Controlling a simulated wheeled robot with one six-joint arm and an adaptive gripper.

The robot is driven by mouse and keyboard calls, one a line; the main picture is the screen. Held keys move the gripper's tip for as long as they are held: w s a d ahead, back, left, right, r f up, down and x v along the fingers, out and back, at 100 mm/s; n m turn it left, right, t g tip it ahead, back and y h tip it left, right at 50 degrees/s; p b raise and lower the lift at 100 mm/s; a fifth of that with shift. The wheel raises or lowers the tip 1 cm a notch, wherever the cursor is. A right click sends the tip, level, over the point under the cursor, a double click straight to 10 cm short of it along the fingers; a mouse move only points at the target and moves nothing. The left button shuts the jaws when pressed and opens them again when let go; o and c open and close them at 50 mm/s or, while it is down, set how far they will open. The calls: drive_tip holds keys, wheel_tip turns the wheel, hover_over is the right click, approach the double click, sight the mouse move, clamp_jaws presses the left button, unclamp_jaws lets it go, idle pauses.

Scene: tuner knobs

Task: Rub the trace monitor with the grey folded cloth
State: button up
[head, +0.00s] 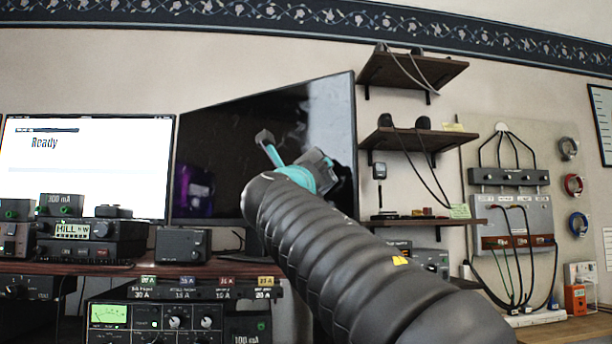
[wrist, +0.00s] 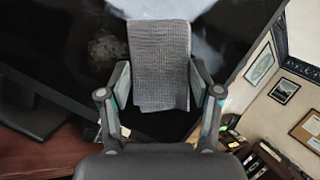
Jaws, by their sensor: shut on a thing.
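The large dark monitor (head: 235,130) stands tilted in the head view, behind my gripper (head: 292,155); I take it as the trace monitor, though no label on it can be read. Its dark screen (wrist: 75,45) fills much of the wrist view, with pale cloudy smears beside and above the cloth. The grey folded cloth (wrist: 160,55) has a fine woven grid and is held upright between the two fingers of my gripper (wrist: 160,82). The cloth's far end lies over the screen; I cannot tell whether it touches.
A bright monitor (head: 88,160) reading "Ready" stands to the left. Radio boxes (head: 90,230) crowd the desk below. Wall shelves (head: 412,70) with hanging cables and a cabled panel (head: 512,225) are on the right. A dark monitor stand (wrist: 30,105) shows in the wrist view.

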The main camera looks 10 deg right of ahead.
drive_tip(key=w+a, duration=0.4)
drive_tip(key=a, duration=0.2)
drive_tip(key=shift+w, duration=0.3)
idle(0.6)
drive_tip(key=shift+a, duration=0.1)
drive_tip(key=shift+s+a, duration=0.55)
drive_tip(key=shift+s, duration=0.25)
drive_tip(key=shift+s+a, duration=0.6)
drive_tip(key=shift+s, duration=0.2)
drive_tip(key=shift+s+a, duration=0.55)
drive_tip(key=shift+s, duration=0.25)
drive_tip(key=shift+s+a, duration=0.45)
drive_tip(key=shift+s, duration=0.15)
drive_tip(key=shift+s+a, duration=0.4)
drive_tip(key=shift+s, duration=0.2)
